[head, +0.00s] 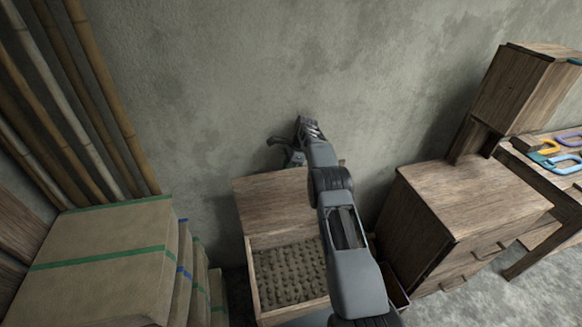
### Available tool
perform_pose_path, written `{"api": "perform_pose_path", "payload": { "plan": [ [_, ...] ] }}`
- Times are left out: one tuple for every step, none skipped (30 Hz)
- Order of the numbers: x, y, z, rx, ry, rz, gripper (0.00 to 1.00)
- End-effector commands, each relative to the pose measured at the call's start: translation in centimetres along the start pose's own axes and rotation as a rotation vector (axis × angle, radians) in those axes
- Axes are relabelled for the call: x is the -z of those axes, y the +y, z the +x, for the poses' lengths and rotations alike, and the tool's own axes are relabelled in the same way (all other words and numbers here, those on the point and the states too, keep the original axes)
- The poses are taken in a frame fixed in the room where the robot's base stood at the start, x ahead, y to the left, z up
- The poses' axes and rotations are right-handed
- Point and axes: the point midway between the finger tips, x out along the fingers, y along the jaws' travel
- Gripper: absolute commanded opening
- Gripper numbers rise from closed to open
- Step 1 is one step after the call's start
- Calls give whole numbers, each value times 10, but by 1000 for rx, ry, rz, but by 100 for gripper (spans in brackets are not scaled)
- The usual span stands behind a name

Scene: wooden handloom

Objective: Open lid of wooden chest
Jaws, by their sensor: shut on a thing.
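The wooden chest (252,284) stands against the wall, low in the middle of the head view. Its lid (272,205) is raised and tilted up at the back, towards the wall. The inside shows a bumpy brownish surface. My gripper (287,153) is at the top edge of the raised lid and is shut on it. My arm crosses in front of the right part of the lid and chest and hides it. The exact contact of the fingers on the lid is small and hard to see.
A wooden cabinet with drawers (465,195) stands close on the right, with a wooden box (525,90) behind it. A table with coloured tools (562,155) is at the far right. Large wrapped bundles (100,265) and bamboo poles (90,80) are on the left.

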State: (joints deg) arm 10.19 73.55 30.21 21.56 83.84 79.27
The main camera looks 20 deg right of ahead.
Motion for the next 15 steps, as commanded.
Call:
{"api": "perform_pose_path", "payload": {
  "plan": [
    [0, 3, 14, -26, -6, -2, 0],
    [1, 3, 14, -26, -6, -2, 0],
    [1, 2, 14, -25, -6, -1, 0],
    [2, 2, 14, -25, -6, -1, 0],
    [2, 2, 13, -25, -7, 0, 0],
    [3, 2, 13, -25, -7, 1, 0],
    [3, 2, 13, -25, -7, 1, 0],
    [4, 2, 13, -25, -8, 2, 0],
    [4, 2, 13, -24, -8, 3, 0],
    [4, 2, 12, -24, -8, 3, 0],
    [5, 2, 12, -24, -8, 4, 0],
    [5, 2, 12, -24, -8, 4, 0],
    [5, 2, 12, -24, -9, 4, 0],
    [5, 2, 12, -24, -9, 5, 0],
    [6, 2, 12, -24, -9, 5, 0]
  ]
}}
